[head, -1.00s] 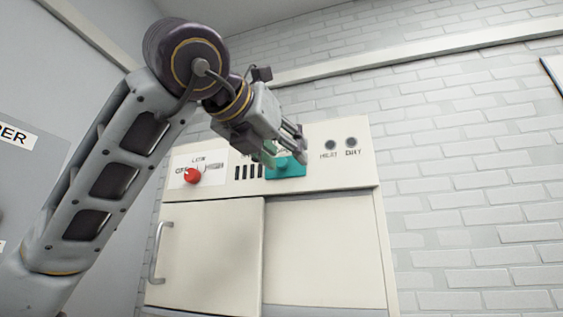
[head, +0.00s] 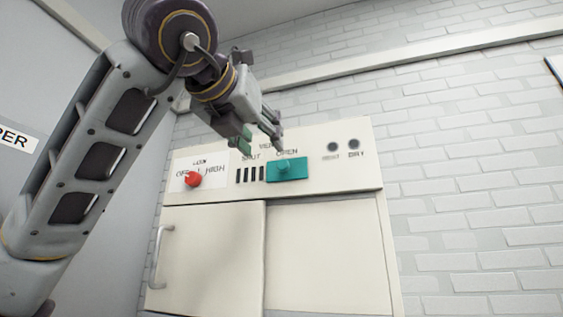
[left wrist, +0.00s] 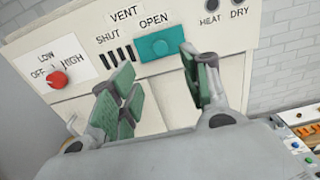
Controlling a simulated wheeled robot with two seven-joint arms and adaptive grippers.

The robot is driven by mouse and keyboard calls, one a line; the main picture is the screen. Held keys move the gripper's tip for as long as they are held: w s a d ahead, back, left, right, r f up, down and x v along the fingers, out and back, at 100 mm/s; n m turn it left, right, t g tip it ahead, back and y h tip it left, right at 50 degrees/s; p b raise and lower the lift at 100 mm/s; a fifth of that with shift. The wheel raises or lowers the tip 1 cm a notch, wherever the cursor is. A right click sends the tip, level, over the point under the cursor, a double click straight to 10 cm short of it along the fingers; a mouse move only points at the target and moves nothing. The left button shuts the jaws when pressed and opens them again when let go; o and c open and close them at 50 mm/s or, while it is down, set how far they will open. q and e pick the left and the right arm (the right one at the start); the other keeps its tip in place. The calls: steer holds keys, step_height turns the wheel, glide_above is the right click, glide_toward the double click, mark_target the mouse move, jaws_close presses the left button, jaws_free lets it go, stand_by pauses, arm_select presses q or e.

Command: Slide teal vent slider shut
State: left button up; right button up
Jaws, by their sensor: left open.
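In the left wrist view the slider (left wrist: 153,48) lies beyond the fingers. My left gripper (head: 260,137) is open and empty, above and left of the slider and apart from it in the head view. Its green-padded fingers (left wrist: 160,92) are spread wide in the left wrist view. My right gripper is not in view.
A red knob (head: 193,180) with OFF, LOW and HIGH labels is left of the vent. HEAT and DRY indicators (head: 342,145) are at the right. Cabinet doors (head: 208,246) with a handle lie below. White brick wall (head: 470,180) stands at the right.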

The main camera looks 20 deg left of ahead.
mark_target(282, 163)
arm_select(q)
steer(key=w+p, duration=0.2)
steer(key=w, duration=0.4)
steer(key=w+p, duration=0.2)
steer(key=w, duration=0.4)
steer(key=shift+w+d, duration=0.2)
steer(key=shift+w, duration=0.2)
steer(key=shift+c, duration=0.5)
jaws_close()
